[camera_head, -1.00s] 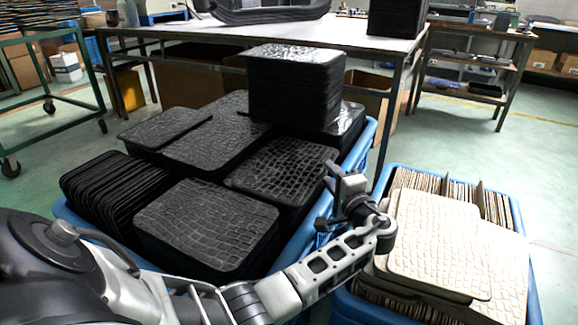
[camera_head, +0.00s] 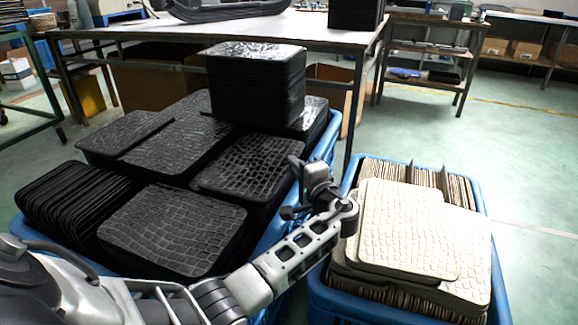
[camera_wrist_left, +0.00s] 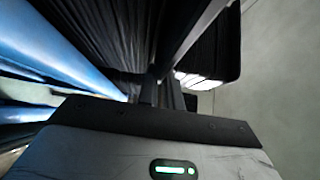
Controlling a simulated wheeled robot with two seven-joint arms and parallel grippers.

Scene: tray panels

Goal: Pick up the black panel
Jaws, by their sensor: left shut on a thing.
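Black panels with a crocodile-like texture lie in several stacks in a blue crate (camera_head: 318,185). My left gripper (camera_head: 299,178) is at the right edge of the stack whose top black panel (camera_head: 245,162) lies at the middle right. It is shut on a black panel there, but the grip itself is hard to make out. In the left wrist view my left gripper (camera_wrist_left: 162,88) points in among dark panel edges (camera_wrist_left: 110,35), with the blue crate rim (camera_wrist_left: 60,55) at the left. My right gripper is not in view.
A second blue crate (camera_head: 482,205) with beige panels (camera_head: 408,225) stands close at the right. A tall black stack (camera_head: 255,85) rises at the back of the first crate. A table (camera_head: 285,24) stands behind. The floor at the far right is clear.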

